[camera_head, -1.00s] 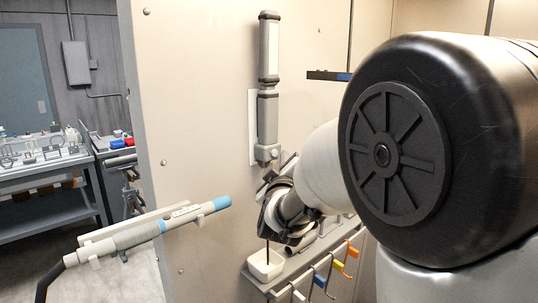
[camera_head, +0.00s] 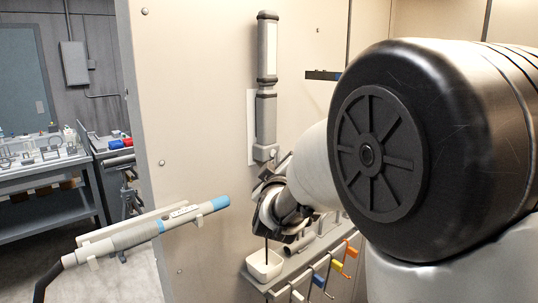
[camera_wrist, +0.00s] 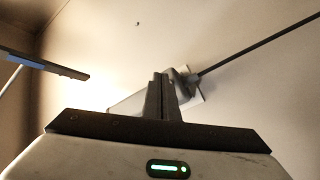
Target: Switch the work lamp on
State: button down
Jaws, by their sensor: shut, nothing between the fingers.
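What looks like the work lamp (camera_head: 267,55) is a tall grey bar with dark bands, mounted upright on a white plate on the booth wall. Its lower end (camera_head: 265,152) sits just above my gripper (camera_head: 268,172). My wrist and arm hide part of the gripper in the head view, so contact is hard to judge. In the wrist view my gripper (camera_wrist: 163,77) is shut and empty, fingers together. Behind it are a pale plate (camera_wrist: 196,86) and part of a grey fitting, partly covered by the fingers. I cannot tell whether the lamp is lit.
A blue-banded wand (camera_head: 150,230) on a holder juts out at lower left. A dark bar (camera_head: 322,75) projects at upper right. A workbench (camera_head: 45,175) stands outside the booth.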

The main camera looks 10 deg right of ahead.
jog(key=shift+w+a, duration=0.15)
jog(key=shift+w, duration=0.05)
dwell(0.4)
jog(key=shift+s, duration=0.1)
jog(key=shift+s+d, duration=0.4)
jog(key=shift+s, duration=0.05)
jog(key=shift+s, duration=0.1)
jog(key=s+d+b, duration=0.1)
jog(key=s, duration=0.1)
jog(key=s+d, duration=0.2)
jog(key=shift+s+d+b, duration=0.3)
jog(key=shift+s+b, duration=0.05)
jog(key=shift+b, duration=0.05)
dwell(1.3)
